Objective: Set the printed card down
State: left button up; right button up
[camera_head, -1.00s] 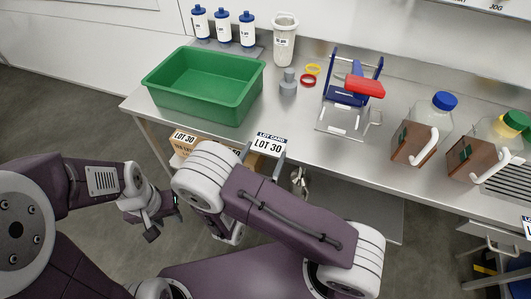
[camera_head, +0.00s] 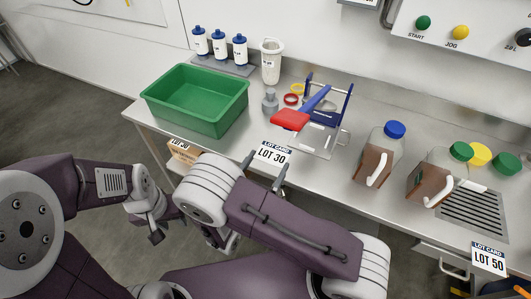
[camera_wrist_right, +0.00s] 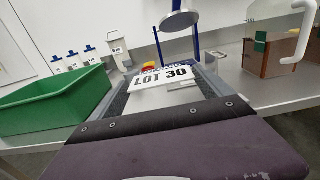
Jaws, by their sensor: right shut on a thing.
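The printed card (camera_head: 272,153), white with a dark "LOT CARD" band and "LOT 30", is in my right gripper (camera_head: 264,170). The fingers show at both sides of its lower part, and the gripper is shut on it. The card appears tilted at the bench's front edge, right of the green bin; I cannot tell whether it touches the bench. In the right wrist view the card (camera_wrist_right: 166,80) is between the fingers, its top band partly hidden. My left gripper (camera_head: 154,224) hangs low in front of the bench, apart from the card; its jaws are unclear.
A green bin (camera_head: 200,118) stands left. A blue-framed device with a red handle (camera_head: 290,119) stands behind. Brown-holdered bottles (camera_head: 372,164) stand right. A LOT 50 card (camera_head: 488,259) shows at the lower right.

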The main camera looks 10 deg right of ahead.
jog(key=shift+m+g+h, duration=0.6)
jog(key=shift+g+h, duration=0.1)
jog(key=shift+h, duration=0.2)
jog(key=d+r+p, duration=0.1)
jog(key=p, duration=0.1)
jog(key=d+r+p, duration=0.2)
jog(key=p, duration=0.1)
jog(key=d+r+p, duration=0.1)
jog(key=r+p, duration=0.1)
jog(key=p, duration=0.1)
jog(key=shift+s+d+r, duration=0.15)
jog(key=shift+s+d, duration=0.15)
jog(key=shift+s, duration=0.05)
jog(key=d, duration=0.1)
jog(key=s+d+m+g+h+p, duration=0.1)
jog(key=s+d+g+p, duration=0.1)
jog(key=d, duration=0.1)
jog(key=shift+s+f+m+h, duration=0.1)
jog(key=shift+f+m+h, duration=0.2)
jog(key=shift+f+m, duration=0.1)
jog(key=w+a+f+n+t+y+b, duration=0.3)
jog(key=a+f+b, duration=0.1)
jog(key=a+b, duration=0.4)
jog(key=b, duration=0.2)
jog(key=shift+a+f+b, duration=0.3)
jog(key=shift+a+b, duration=0.05)
